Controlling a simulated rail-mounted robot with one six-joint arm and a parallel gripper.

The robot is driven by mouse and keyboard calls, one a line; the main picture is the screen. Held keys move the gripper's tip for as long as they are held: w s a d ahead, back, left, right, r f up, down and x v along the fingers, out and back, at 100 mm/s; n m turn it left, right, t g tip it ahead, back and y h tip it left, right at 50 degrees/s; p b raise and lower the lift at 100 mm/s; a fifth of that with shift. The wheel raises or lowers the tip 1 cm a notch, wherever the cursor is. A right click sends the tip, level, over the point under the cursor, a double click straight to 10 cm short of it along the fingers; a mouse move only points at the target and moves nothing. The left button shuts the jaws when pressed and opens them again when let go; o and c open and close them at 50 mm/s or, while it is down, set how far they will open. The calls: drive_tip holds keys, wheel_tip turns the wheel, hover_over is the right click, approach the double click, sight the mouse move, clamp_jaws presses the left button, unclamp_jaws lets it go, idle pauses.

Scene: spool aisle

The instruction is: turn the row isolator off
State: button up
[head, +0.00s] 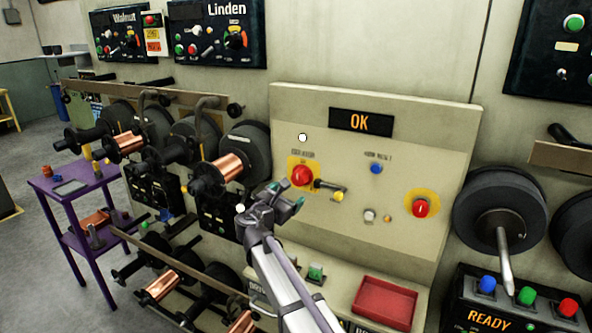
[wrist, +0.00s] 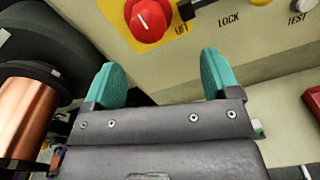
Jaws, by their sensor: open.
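The row isolator looks to be the red rotary knob (head: 302,175) on a yellow plate, at the left of the beige panel (head: 450,150); its label is too small to read surely. In the wrist view the red knob (wrist: 152,18) is at the top, with a white line on its face. The line's setting cannot be told. My gripper (head: 285,198) is just below and left of the knob. In the wrist view my gripper (wrist: 162,82) is open and empty, its teal fingers apart and the knob beyond them, apparently not touched.
A lever with a yellow end (head: 338,196) sits close right of the knob. An "OK" display (head: 361,121) is above. Copper spools (head: 228,167) crowd the left; a red tray (head: 385,303) lies below.

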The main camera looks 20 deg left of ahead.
sight(298, 179)
drive_tip(key=shift+n+t+y, duration=0.3)
drive_tip(key=shift+n, duration=0.3)
drive_tip(key=w, duration=1.1)
drive_tip(key=shift+r, duration=0.3)
drive_tip(key=shift+s, duration=0.1)
drive_tip(key=shift+c, duration=0.3)
drive_tip(key=c, duration=0.9)
drive_tip(key=shift+o, duration=0.2)
